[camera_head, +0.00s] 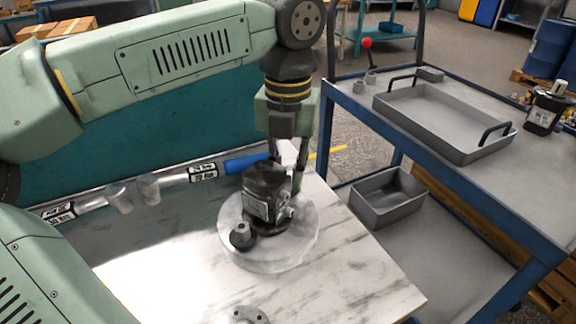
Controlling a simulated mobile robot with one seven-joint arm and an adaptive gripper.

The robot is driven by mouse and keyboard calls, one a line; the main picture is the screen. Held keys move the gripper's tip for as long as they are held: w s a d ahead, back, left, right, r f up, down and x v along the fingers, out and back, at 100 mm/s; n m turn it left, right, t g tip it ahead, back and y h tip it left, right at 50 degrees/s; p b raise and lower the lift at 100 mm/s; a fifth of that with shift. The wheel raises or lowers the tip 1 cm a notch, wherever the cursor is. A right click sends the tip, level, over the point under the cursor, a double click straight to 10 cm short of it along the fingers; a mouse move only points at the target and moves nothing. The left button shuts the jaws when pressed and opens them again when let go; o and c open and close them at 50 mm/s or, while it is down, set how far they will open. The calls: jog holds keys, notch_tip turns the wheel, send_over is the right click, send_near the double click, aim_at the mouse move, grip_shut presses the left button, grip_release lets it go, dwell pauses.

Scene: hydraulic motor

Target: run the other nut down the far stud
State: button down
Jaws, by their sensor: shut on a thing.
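A dark hydraulic motor (266,180) stands upright on a pale round plate (240,260) on the worktable. A grey nut (240,233) sits on the dark flange at the motor's near left side. My gripper (297,178) points down at the far right side of the motor, its fingers close beside the body. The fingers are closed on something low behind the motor. The motor hides the fingertips, the far stud and the other nut, so I cannot see how the nut sits.
A blue-handled tool (246,162) lies behind the motor. Grey cylindrical pieces (148,187) stand at left. A grey flange part (249,315) lies at the front edge. A blue cart (345,97) at right carries a large tray (445,112); a grey bin (388,208) sits lower. The table's front right is clear.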

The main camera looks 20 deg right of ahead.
jog(key=m+p, duration=0.1)
jog(key=m, duration=0.3)
jog(key=shift+m, duration=0.4)
jog(key=shift+d+m+p, duration=0.1)
jog(key=shift+m+p, duration=0.25)
jog(key=shift+m, duration=0.65)
jog(key=m, duration=0.2)
jog(key=shift+f+m, duration=0.1)
jog(key=shift+m, duration=0.2)
jog(key=c, duration=1.7)
grip_release()
